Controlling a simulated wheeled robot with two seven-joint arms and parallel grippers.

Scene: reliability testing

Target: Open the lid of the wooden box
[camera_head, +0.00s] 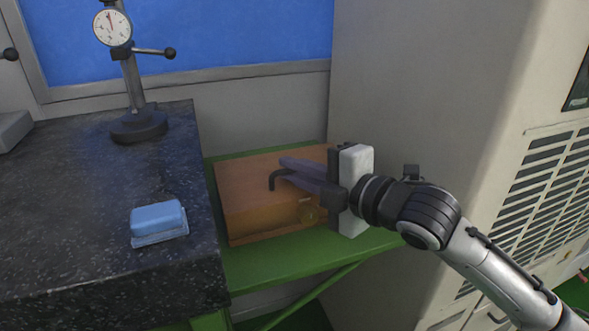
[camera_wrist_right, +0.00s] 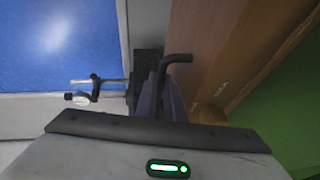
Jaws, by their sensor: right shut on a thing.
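The wooden box (camera_head: 240,180) sits on a green table, with its lid down as far as I can see. A dark bent handle (camera_head: 272,182) stands on the lid. A round brass-coloured piece (camera_head: 309,215) is on the front face. My right gripper (camera_head: 284,170) reaches in from the right over the lid, its fingers shut on the handle. In the right wrist view the handle (camera_wrist_right: 178,59) sticks out beside the finger ends, and the box (camera_wrist_right: 213,35) is to the right. The gripper body hides the right part of the box. My left gripper is out of view.
A dark granite slab (camera_head: 60,260) on the left carries a blue block (camera_head: 158,222) and a dial gauge stand (camera_head: 138,125). A large beige cabinet (camera_head: 430,90) stands close on the right. The green table (camera_head: 270,263) has a bare strip before the box.

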